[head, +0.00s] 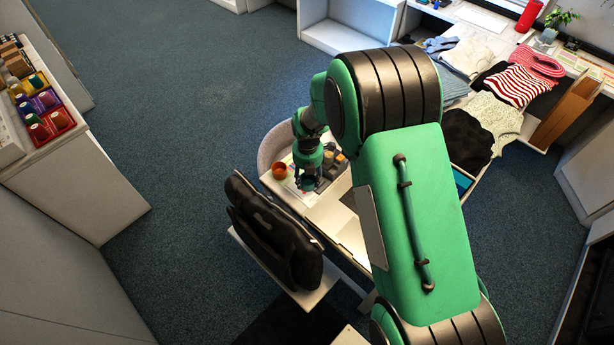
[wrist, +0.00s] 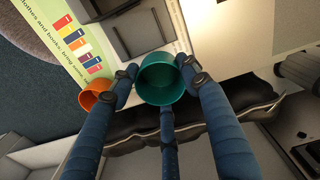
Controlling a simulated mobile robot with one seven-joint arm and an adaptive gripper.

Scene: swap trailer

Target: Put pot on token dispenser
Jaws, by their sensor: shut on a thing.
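My gripper (wrist: 160,80) is shut on a teal pot (wrist: 160,85), which sits between the fingers with its open top facing the wrist camera. In the head view, my gripper (head: 307,176) holds the teal pot (head: 308,185) over the small white table. A dark grey device (wrist: 138,28), which may be the token dispenser, lies just beyond the pot in the wrist view. Grey items (head: 335,165) stand right of my gripper in the head view. I cannot tell whether the pot touches the surface below.
An orange pot (wrist: 97,95) stands left of my gripper; it also shows in the head view (head: 279,170). A printed sheet (wrist: 75,40) lies on the table. A black bag (head: 270,232) is in front. Folded clothes (head: 490,100) lie at right. Carpet is clear at left.

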